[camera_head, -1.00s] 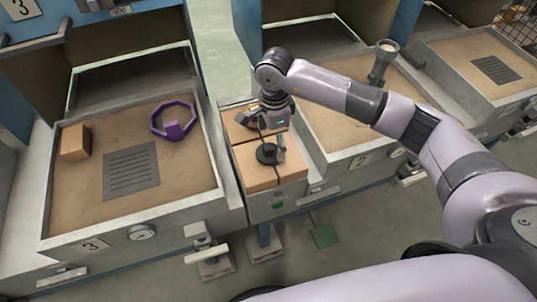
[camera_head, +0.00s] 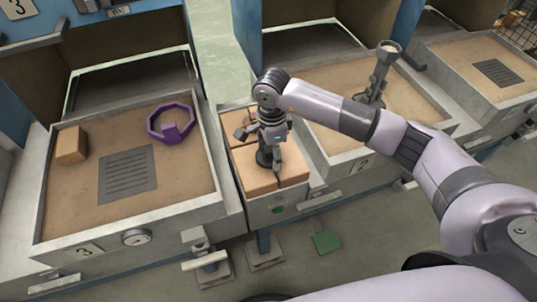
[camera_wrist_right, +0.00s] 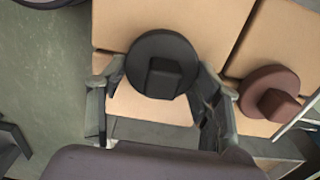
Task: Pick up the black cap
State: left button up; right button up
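The black cap is a round dark disc with a square knob. In the right wrist view the black cap (camera_wrist_right: 160,64) lies on tan blocks in the narrow middle tray. In the head view the cap (camera_head: 264,158) shows partly behind my right gripper (camera_head: 262,147). My right gripper points down over it. In the wrist view its fingers (camera_wrist_right: 160,84) are spread, one on each side of the cap. I cannot tell whether they touch it. My left gripper is not in view.
A red-brown cap (camera_wrist_right: 268,94) sits right of the black cap in the wrist view. The narrow tray's wall (camera_head: 277,207) is close around the blocks. The left tray (camera_head: 75,215) holds a purple ring (camera_head: 171,124) and a tan block (camera_head: 71,145). A grey post (camera_head: 379,75) stands at right.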

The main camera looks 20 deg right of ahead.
jog(key=c, duration=0.6)
